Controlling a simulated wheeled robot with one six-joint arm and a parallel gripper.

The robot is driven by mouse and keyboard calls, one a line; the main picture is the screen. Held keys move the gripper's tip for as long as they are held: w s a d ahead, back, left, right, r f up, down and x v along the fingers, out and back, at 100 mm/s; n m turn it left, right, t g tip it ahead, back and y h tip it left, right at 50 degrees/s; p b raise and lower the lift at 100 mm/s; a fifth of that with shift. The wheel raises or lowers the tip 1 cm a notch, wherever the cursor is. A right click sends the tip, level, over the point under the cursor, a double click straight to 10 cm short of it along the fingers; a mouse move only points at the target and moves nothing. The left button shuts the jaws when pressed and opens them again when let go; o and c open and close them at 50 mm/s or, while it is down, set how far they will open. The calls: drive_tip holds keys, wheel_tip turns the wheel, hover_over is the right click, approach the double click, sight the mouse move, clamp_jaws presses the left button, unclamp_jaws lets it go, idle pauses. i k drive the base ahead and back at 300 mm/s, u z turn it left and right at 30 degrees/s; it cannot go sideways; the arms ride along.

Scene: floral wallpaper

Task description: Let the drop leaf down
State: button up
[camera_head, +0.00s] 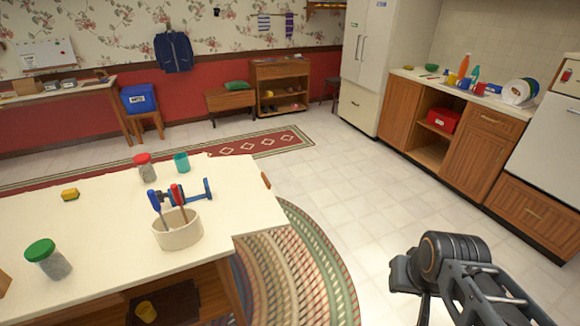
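A cream-topped table (100,225) with wooden sides fills the lower left. The drop leaf (256,206) looks like the section at its right end, raised and about level with the top. A small brown wooden piece (266,180) shows at the leaf's outer edge. Dark links of my arm show at the lower right, apart from the table and over the floor. My gripper's fingers are not in view. The leaf's underside and any support below it are hidden.
A cream tub (178,232) with red and blue-handled tools stands near the leaf, with a blue clamp (195,191) behind it. Jars, a teal cup (181,163) and a yellow item (70,194) stand on the top. Tiled floor (345,200) is clear between table and cabinets (475,160).

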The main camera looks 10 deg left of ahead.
sight(249, 205)
drive_tip(key=u, duration=0.15)
drive_tip(key=i, duration=1.05)
drive_tip(key=u, duration=1.25)
drive_tip(key=i, duration=0.75)
drive_tip(key=u, duration=0.65)
